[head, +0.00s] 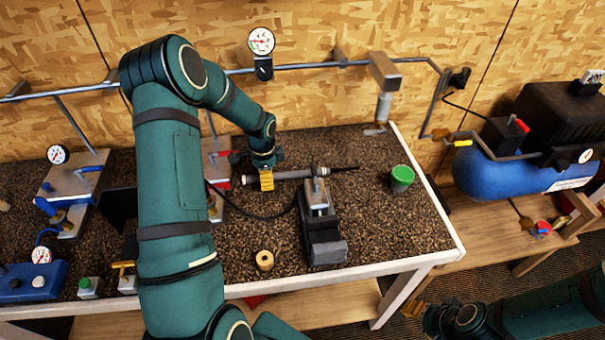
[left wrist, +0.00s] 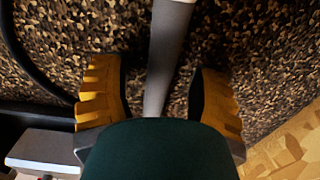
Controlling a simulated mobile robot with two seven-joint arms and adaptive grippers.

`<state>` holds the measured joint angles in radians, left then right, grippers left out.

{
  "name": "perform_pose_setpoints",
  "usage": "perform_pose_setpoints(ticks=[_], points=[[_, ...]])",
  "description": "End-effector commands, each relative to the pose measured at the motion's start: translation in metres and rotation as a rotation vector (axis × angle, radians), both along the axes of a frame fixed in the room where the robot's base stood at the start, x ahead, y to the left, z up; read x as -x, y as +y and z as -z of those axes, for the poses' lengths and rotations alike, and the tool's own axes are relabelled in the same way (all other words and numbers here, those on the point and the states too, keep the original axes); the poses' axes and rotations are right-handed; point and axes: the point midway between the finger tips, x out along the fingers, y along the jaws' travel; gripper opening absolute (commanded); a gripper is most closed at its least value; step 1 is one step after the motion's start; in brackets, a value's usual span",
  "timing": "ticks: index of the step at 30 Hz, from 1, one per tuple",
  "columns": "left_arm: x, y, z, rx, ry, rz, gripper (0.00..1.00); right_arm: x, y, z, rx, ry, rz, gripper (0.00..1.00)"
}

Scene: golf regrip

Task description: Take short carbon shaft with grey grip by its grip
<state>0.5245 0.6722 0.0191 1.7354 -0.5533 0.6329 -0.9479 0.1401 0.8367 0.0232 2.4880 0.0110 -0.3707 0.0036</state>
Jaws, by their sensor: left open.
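The short carbon shaft has a grey grip (head: 290,175) on its left part and a thin dark shaft (head: 345,168) on its right. It lies level across the top of a small grey-and-black vise (head: 318,200); whether the vise clamps it I cannot tell. My left gripper (head: 264,180) is at the grip's left end. In the left wrist view the grey grip (left wrist: 165,60) runs between the open yellow fingers (left wrist: 158,90), with a gap on both sides. The grip's near end is hidden behind my dark gripper body. My right gripper (head: 418,308) is low at the right, off the bench; its jaws are unclear.
A green-topped cup (head: 402,178) stands right of the vise, and a tan ring (head: 264,260) lies in front. A black hose (head: 245,215) curves near my left gripper. Fixtures with gauges (head: 58,155) fill the left. A pipe (head: 310,66) runs along the back wall.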

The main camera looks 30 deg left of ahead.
Motion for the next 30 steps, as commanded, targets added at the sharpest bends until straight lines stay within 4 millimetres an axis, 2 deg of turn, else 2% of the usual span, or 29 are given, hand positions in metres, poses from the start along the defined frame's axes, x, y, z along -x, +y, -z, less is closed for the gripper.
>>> perform_pose_setpoints(ticks=[8, 9, 14, 27, 30], points=[[-0.0002, 0.0004, 0.0033, -0.001, -0.002, -0.001, 0.61, 0.0000, 0.0000, 0.0001, 0.000, 0.000, 0.000, 0.47], [-0.0002, 0.0003, 0.0033, -0.001, -0.001, -0.001, 0.56, 0.0000, 0.0000, 0.0001, 0.000, 0.000, 0.000, 0.47], [-0.0001, 0.0002, 0.0032, -0.001, -0.001, -0.001, 0.00, 0.0000, 0.0000, 0.0001, 0.000, 0.000, 0.000, 0.47], [0.0002, -0.0002, 0.0034, 0.000, 0.000, 0.000, 0.00, 0.0001, 0.0001, 0.0001, 0.000, 0.000, 0.000, 0.47], [-0.0001, -0.0001, -0.0018, 0.000, 0.000, -0.001, 0.00, 0.0000, 0.0000, -0.0002, 0.000, 0.000, 0.000, 0.47]])
